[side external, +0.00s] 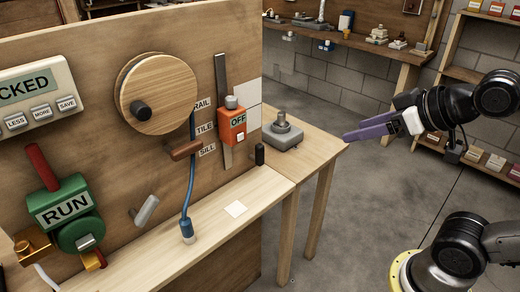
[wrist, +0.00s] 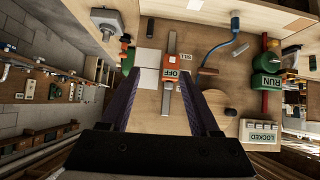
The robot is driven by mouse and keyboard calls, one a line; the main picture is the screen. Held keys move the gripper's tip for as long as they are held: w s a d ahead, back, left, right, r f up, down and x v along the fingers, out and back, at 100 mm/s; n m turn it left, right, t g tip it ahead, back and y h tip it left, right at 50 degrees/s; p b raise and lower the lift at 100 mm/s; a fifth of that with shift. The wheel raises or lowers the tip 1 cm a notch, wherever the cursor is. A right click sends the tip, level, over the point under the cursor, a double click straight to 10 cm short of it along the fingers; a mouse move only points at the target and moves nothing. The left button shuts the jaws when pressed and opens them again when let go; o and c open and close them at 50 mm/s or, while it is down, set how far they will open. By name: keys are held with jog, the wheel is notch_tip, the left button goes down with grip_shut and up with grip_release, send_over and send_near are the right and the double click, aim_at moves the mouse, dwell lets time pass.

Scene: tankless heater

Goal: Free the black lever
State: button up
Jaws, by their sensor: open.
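A small black upright piece (side external: 259,154) stands at the right end of the board's ledge in the side view. A black knob (side external: 141,110) sticks out of a round wooden disc (side external: 172,84) on the board. I cannot tell which of these is the black lever. An orange OFF box (side external: 232,125) sits on a grey vertical rail beside the RAIL, TILE and SILL labels; it also shows in the wrist view (wrist: 171,76). My gripper (side external: 350,136), with purple fingers, is open and empty, in the air right of the board and apart from it.
A grey device with a peg (side external: 284,132) stands on the side table. A blue hose (side external: 190,180), a green RUN unit (side external: 66,208) with a red handle, and a LOCKED panel (side external: 32,96) occupy the board's left part. Free air lies between my gripper and the board.

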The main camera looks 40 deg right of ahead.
aim_at(263, 149)
jog(key=w+r+n+t, duration=0.1)
jog(key=w+r+t, duration=0.55)
jog(key=w, duration=0.75)
jog(key=w+f+n+t+y, duration=0.1)
jog(key=w+f+t, duration=0.15)
jog(key=w, duration=0.45)
jog(key=s+d+f+m+g, duration=0.1)
jog(key=d+f, duration=0.1)
jog(key=f, duration=1.2)
jog(key=s+d+f+m, duration=0.1)
jog(key=d+f, duration=0.1)
jog(key=f, duration=1.2)
jog(key=shift+h, duration=0.4)
jog(key=w, duration=1.3)
jog(key=shift+w+d+r, duration=0.15)
jog(key=shift+w+r, duration=0.05)
jog(key=shift+w, duration=0.2)
grip_shut()
